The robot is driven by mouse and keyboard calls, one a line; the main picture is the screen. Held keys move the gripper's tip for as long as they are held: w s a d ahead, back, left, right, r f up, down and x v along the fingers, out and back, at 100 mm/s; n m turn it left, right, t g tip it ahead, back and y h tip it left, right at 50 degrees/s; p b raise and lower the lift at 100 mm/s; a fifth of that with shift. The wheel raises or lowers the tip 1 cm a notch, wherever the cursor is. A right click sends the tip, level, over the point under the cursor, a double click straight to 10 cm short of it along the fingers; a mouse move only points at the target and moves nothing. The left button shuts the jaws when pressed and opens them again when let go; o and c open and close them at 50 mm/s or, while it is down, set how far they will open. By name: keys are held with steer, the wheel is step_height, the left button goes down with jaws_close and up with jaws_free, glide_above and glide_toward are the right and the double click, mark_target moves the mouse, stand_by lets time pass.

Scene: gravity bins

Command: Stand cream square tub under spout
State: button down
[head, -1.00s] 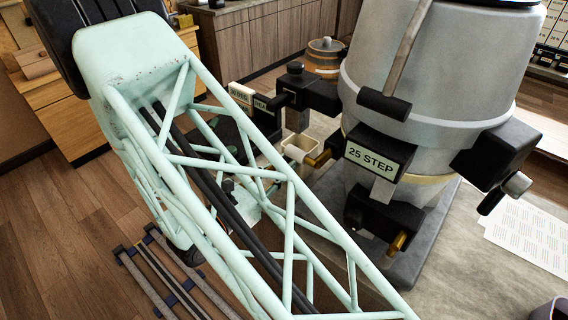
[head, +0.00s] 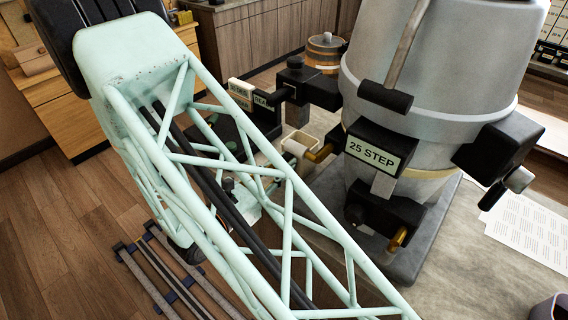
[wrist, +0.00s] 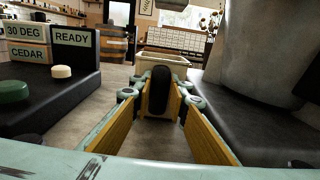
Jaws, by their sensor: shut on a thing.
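The cream square tub (head: 291,148) is upright beside the grey drum, close to a brass spout (head: 320,154) below the black fitting. I cannot tell from this angle whether its opening is directly beneath the spout. In the wrist view the tub (wrist: 150,66) is straight ahead, just beyond my fingertips. My gripper (wrist: 161,92) is shut on a black upright piece at the tub's near side, which looks like its handle. The gap between the tub's base and the surface is hidden. My mint lattice arm covers much of the head view.
The grey drum (head: 430,90) with a "25 STEP" label (head: 373,152) stands to the right on a dark plinth. A second brass outlet (head: 397,239) is lower on it. A black block (wrist: 50,95) with "READY" and "CEDAR" signs is at left. Papers (head: 530,232) lie at right.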

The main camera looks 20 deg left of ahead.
steer(key=shift+f, duration=0.4)
stand_by(0.5)
steer(key=c, duration=2.4)
jaws_free()
steer(key=shift+v, duration=6)
